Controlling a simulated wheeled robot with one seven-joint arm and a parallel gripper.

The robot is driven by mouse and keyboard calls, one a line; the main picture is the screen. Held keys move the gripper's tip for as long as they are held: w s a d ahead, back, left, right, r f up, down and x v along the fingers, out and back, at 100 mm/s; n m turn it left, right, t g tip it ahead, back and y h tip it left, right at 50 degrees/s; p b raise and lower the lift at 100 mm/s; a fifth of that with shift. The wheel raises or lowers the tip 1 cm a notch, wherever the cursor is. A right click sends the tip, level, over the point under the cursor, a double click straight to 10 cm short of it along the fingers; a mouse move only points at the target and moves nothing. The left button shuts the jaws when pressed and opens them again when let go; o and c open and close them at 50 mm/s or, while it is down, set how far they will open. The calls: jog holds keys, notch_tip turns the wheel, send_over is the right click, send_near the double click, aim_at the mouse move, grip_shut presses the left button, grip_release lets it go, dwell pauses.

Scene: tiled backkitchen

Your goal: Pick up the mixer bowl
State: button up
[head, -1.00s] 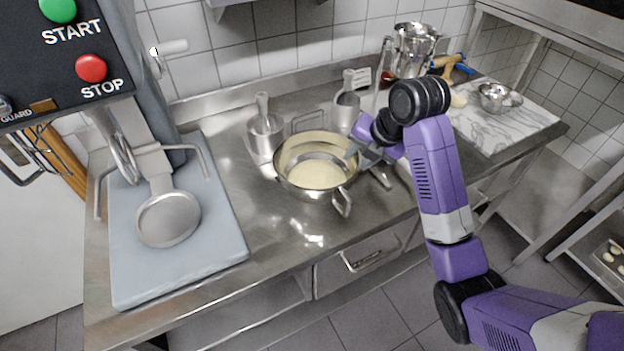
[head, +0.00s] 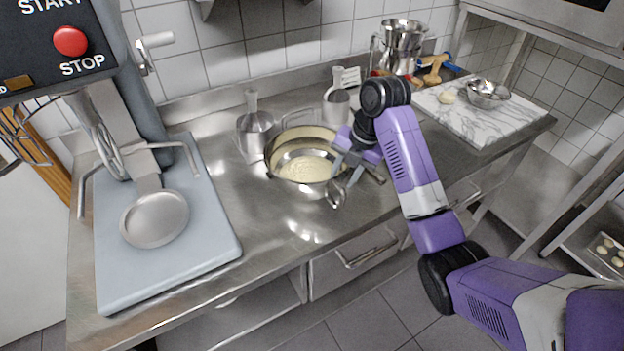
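The mixer bowl (head: 277,168) is a steel bowl with wire handles and pale batter in it. It stands upright on the steel counter, in the middle of the head view. My gripper (head: 347,168) is at the bowl's right rim and points down and to the left. Its two grey fingers show apart, one near the inside of the rim and one outside it. The fingers look open; whether they touch the rim cannot be told. The gripper hides part of the right rim.
The mixer (head: 158,212) with its blue-grey base stands at left. Steel vessels (head: 256,134) stand close behind the bowl. A tall steel jug (head: 401,48) and a marble board (head: 470,118) with a small bowl (head: 487,94) are at right. Counter in front of the bowl is clear.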

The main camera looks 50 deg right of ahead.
jog(key=shift+p+x, duration=0.45)
jog(key=shift+x, duration=0.85)
grip_shut()
jog(key=shift+w+d+r, duration=0.1)
jog(key=shift+r, duration=0.1)
dwell(0.3)
